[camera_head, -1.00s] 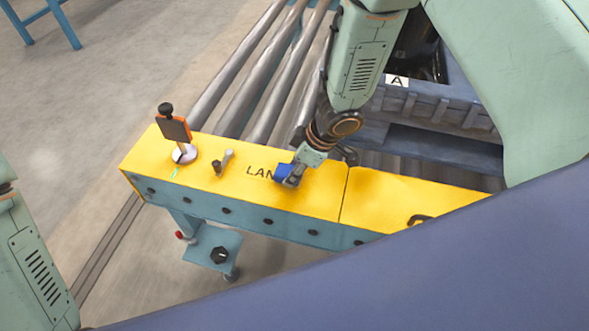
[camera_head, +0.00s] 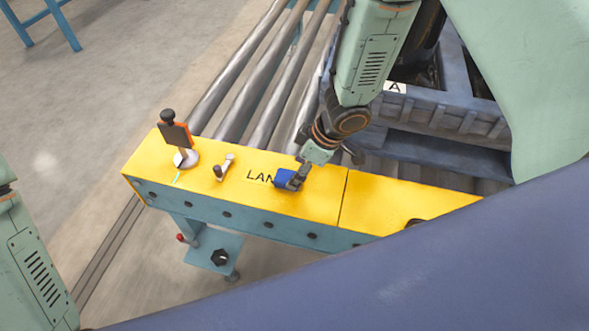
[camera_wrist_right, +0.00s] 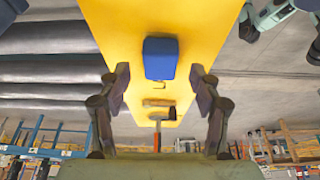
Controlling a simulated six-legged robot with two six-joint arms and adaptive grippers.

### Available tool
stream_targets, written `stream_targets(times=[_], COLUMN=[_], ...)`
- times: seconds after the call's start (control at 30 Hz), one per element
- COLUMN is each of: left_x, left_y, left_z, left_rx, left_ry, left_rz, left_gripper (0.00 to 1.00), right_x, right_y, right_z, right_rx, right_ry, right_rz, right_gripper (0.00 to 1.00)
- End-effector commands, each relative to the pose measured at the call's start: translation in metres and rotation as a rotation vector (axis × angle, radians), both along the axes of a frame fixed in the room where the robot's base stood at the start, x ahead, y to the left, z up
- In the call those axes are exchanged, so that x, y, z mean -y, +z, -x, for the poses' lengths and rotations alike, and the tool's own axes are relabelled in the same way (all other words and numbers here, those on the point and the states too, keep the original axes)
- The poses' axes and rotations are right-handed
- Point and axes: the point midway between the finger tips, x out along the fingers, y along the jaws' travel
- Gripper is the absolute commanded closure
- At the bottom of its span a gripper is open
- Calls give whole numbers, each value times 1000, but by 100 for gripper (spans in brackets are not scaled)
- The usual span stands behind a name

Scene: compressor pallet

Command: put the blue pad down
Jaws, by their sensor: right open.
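The blue pad (camera_head: 284,178) is on the yellow beam top (camera_head: 320,197), over part of the black "LAN" lettering. It also shows in the right wrist view (camera_wrist_right: 160,57), upper middle, as a rounded blue block against the yellow. My right gripper (camera_head: 294,182) is low over the beam at the pad's right side. In the wrist view its two fingers (camera_wrist_right: 160,88) are spread wide, with a gap on either side of the pad. The pad's underside is hidden. My left gripper is out of view; only a left arm link shows.
An orange-and-black plate on a round white base (camera_head: 186,157) and a small metal lever (camera_head: 223,167) stand on the beam left of the pad. Grey rollers (camera_head: 242,95) run behind. A blue-grey pallet structure marked "A" (camera_head: 455,118) is at right. Bare yellow lies between lever and lettering.

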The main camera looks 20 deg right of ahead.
Motion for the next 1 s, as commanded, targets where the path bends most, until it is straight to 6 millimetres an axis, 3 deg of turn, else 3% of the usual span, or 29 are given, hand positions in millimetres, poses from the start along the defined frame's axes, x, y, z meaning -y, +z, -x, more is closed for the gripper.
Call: stream_targets(times=[0.03, 0.2, 0.5, 0.9, 1.0], left_x=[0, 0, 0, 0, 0], left_y=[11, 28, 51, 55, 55], left_z=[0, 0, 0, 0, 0], left_rx=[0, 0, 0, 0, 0], left_ry=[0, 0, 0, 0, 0], left_rz=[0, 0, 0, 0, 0], left_gripper=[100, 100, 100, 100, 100], right_x=[3, 12, 25, 28, 24], right_y=[14, 41, 76, 83, 76], right_z=[2, 8, 17, 20, 31], right_rx=[0, 1, 0, -2, -28], right_ry=[-3, -1, -1, 0, -26], right_rz=[-1, -2, -1, -1, -18], right_gripper=[36, 36, 36, 36, 36])
